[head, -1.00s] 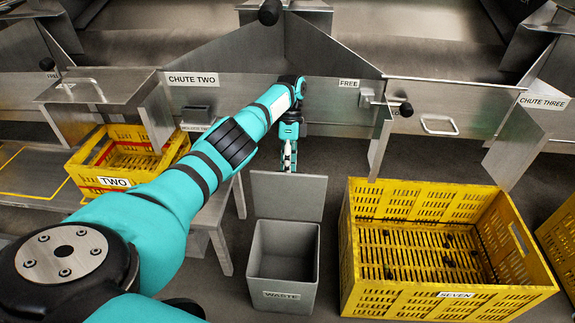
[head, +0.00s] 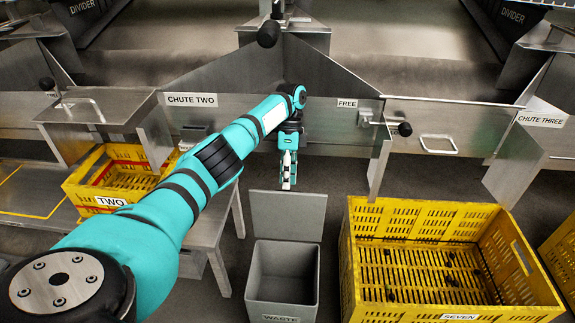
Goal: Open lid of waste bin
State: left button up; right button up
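The grey waste bin (head: 283,298) stands on the floor at the lower middle, with its WASTE label on the front. Its lid (head: 288,216) is raised upright at the back, and the bin's dark inside shows. My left gripper (head: 287,184) hangs fingers down just above the lid's top edge. It looks empty, and its fingers appear close together, but I cannot tell whether they are open or shut. My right gripper is not in view.
A yellow crate labelled SEVEN (head: 392,306) stands right of the bin. A yellow crate labelled TWO (head: 83,196) sits on a metal bench at left. Metal chute panels (head: 335,119) rise behind my gripper. Bare floor lies around the bin.

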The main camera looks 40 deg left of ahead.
pick_arm(q)
notch_tip(320, 180, up, 5)
jog(key=shift+d+r, duration=0.1)
dwell(0.3)
jog(key=shift+s, duration=0.1)
dwell(0.4)
